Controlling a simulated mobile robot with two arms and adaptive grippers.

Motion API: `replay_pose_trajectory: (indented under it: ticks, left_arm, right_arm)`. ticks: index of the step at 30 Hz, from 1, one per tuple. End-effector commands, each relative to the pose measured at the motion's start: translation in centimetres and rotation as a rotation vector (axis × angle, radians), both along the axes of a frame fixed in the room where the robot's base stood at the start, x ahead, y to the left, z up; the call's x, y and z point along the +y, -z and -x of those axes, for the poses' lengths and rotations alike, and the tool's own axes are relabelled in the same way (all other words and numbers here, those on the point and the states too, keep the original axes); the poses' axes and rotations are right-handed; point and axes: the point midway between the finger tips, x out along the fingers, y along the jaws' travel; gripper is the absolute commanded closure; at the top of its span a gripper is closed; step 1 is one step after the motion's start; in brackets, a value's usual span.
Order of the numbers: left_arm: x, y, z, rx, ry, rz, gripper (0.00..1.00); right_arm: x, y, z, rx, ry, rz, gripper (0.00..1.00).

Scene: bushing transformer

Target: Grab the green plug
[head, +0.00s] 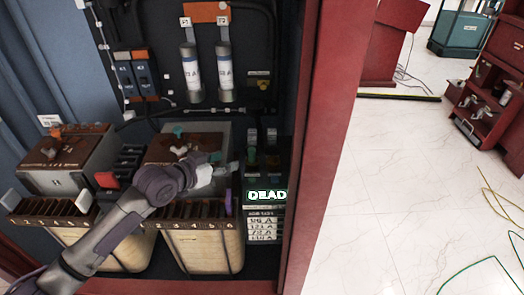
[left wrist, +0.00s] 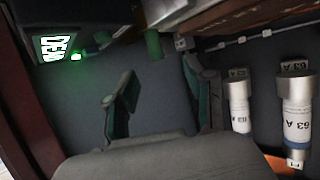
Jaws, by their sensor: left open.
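The green plug (head: 252,155) stands upright among dark sockets at the right side of the cabinet, just above the lit DEAD display (head: 267,195). My left gripper (head: 226,163) is just left of the plug, with its fingers pointing towards it. In the left wrist view, its two dark fingers (left wrist: 163,80) are spread apart with nothing between them. A small green piece, which looks like the plug (left wrist: 153,43), shows beyond the fingertips, apart from them. My right gripper is in neither view.
Two white fuse cylinders (head: 190,70) hang above. The red cabinet post (head: 325,120) bounds the right side. White floor lies beyond it.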

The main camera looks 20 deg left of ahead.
Motion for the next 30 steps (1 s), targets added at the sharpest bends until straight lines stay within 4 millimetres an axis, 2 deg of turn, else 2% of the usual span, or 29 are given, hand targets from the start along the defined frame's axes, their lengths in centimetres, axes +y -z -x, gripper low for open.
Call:
replay_pose_trajectory:
  ticks: [2, 9, 11, 14, 17, 21, 27, 30]
  left_arm:
    - [-0.6, 0.5, -1.2, -0.001, 0.000, 0.004, 0.46]
    - [-2.3, 2.4, -5.1, 0.001, 0.000, 0.000, 0.46]
    - [-2.6, 2.7, -5.8, 0.002, 0.000, 0.000, 0.46]
    - [-2.9, 3.0, -6.4, 0.002, 0.000, -0.001, 0.46]
    - [-3.1, 3.1, -6.9, 0.001, 0.001, -0.001, 0.46]
    - [-4.3, 3.5, -8.4, 0.002, 0.001, 0.001, 0.46]
    - [-5.3, 4.5, -10.6, 0.002, 0.000, -0.002, 0.46]
    - [-5.4, 4.7, -10.9, 0.003, 0.000, -0.002, 0.46]
  right_arm:
    - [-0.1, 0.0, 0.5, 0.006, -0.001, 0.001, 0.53]
    - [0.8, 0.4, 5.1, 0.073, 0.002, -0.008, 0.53]
    - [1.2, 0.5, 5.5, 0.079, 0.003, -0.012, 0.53]
    - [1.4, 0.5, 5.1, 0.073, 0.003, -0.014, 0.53]
    - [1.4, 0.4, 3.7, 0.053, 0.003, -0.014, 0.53]
    - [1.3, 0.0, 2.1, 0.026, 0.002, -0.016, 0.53]
    - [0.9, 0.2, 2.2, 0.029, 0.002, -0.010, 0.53]
    - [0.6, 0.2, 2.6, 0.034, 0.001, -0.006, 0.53]
